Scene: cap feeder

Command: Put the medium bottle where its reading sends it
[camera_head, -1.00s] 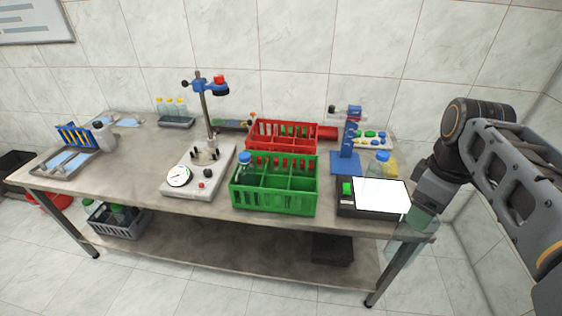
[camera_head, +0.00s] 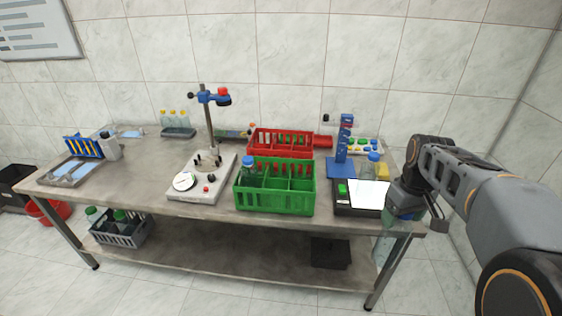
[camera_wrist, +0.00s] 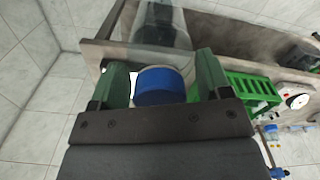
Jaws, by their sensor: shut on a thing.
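My gripper (camera_head: 408,214) is at the right front corner of the table, beside the scale. In the wrist view its green fingers (camera_wrist: 165,82) are shut on a clear bottle with a blue cap (camera_wrist: 160,86). In the head view the clear body of this held bottle (camera_head: 384,246) hangs faintly below the gripper, in front of the table edge. A second blue-capped bottle (camera_head: 373,164) stands behind the scale, and a third (camera_head: 249,171) stands in the green crate's (camera_head: 274,200) left back compartment. I cannot tell their sizes apart for certain. The scale (camera_head: 357,210) has a white plate; its reading is not legible.
A red crate (camera_head: 280,141) stands behind the green one. A white dial-gauge stand (camera_head: 196,190) is left of them, and a blue stand (camera_head: 342,165) is behind the scale. A grey crate (camera_head: 120,235) with bottles sits on the lower shelf. The table's left middle is clear.

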